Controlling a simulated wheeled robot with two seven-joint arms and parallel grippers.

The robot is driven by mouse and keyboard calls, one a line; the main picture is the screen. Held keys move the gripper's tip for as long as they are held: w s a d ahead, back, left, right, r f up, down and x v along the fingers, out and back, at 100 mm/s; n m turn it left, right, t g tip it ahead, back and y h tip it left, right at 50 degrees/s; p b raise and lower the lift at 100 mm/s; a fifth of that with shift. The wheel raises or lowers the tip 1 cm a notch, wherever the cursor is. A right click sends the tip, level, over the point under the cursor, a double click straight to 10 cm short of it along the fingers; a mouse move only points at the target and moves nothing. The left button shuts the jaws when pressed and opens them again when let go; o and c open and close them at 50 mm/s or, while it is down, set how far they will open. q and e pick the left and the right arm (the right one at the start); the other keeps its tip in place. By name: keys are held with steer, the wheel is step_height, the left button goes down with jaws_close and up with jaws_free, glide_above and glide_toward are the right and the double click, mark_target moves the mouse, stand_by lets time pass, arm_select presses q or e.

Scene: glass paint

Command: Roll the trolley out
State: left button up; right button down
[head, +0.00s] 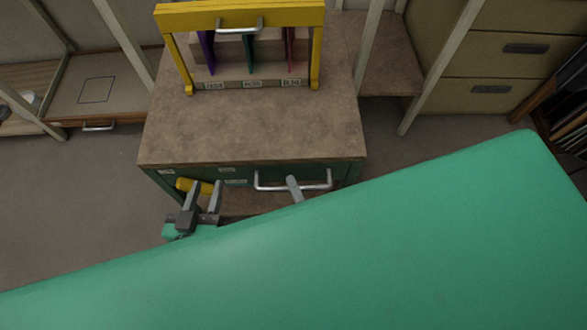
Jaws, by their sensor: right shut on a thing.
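The trolley (250,125) is a green cabinet with a brown top, standing in the middle of the head view. A silver bar handle (265,187) runs across its front. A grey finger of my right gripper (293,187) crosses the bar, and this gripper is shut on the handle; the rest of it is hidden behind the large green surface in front. My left gripper (202,196) is at the trolley's front left corner, its two grey fingers apart. A yellow cylinder (185,184) shows behind those fingers; whether they touch it I cannot tell.
A low bench (130,83) is at left, a brown shelf (385,55) behind right, and drawers (500,50) farther right. Pale posts flank the trolley. Grey floor (90,180) is bare at left.

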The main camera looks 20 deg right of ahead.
arm_select(q)
steer(key=shift+s+d+f+g, duration=0.1)
steer(key=shift+s+f+g, duration=0.2)
steer(key=shift+f, duration=0.15)
arm_select(e)
steer(key=shift+s+a, duration=0.25)
steer(key=shift+s, duration=0.65)
steer(key=c, duration=1.4)
jaws_free()
